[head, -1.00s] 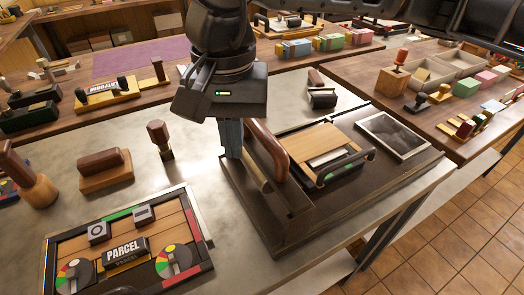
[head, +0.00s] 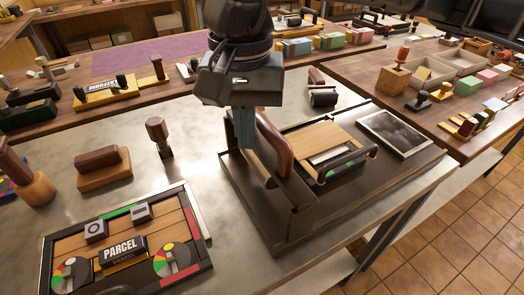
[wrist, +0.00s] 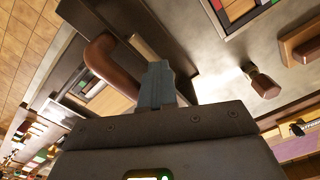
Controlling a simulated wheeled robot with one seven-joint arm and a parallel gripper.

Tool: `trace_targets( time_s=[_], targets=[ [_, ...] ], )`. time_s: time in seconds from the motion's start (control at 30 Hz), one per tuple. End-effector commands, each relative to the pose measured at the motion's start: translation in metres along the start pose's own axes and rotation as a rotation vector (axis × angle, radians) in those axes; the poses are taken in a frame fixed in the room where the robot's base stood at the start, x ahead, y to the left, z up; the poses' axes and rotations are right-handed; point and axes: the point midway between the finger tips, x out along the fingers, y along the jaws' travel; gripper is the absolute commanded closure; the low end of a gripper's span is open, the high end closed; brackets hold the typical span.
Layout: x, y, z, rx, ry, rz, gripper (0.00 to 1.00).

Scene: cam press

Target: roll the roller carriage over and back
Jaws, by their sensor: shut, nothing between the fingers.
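The cam press (head: 262,215) has a dark base and bed near the front right of the metal table. A carriage with a light wooden top (head: 325,138) and a black bar handle (head: 345,165) sits across its bed; I cannot make out a roller under it. A curved brown handle (head: 278,148) stands at the press's left side and also shows in the wrist view (wrist: 106,62). My gripper (head: 243,145) points down just left of this handle, shut and empty. Its fingers show in the wrist view (wrist: 160,80), close beside the handle; contact is unclear.
A framed dark plate (head: 397,134) lies at the bed's right end. A PARCEL board (head: 190,215) lies front left. A wooden-handled stamp (head: 159,138) and a brown blotter (head: 104,168) stand left of the press. A black roller tool (head: 322,96) stands behind it.

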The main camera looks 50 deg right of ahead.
Motion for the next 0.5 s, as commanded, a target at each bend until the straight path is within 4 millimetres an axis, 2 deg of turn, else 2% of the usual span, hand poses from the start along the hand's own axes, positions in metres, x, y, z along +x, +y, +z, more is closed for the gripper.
trace_targets(
  time_s=[0.5],
  targets=[
    [0.002, 0.034, -0.019, 0.003, 0.001, 0.002, 1.0]
  ],
)
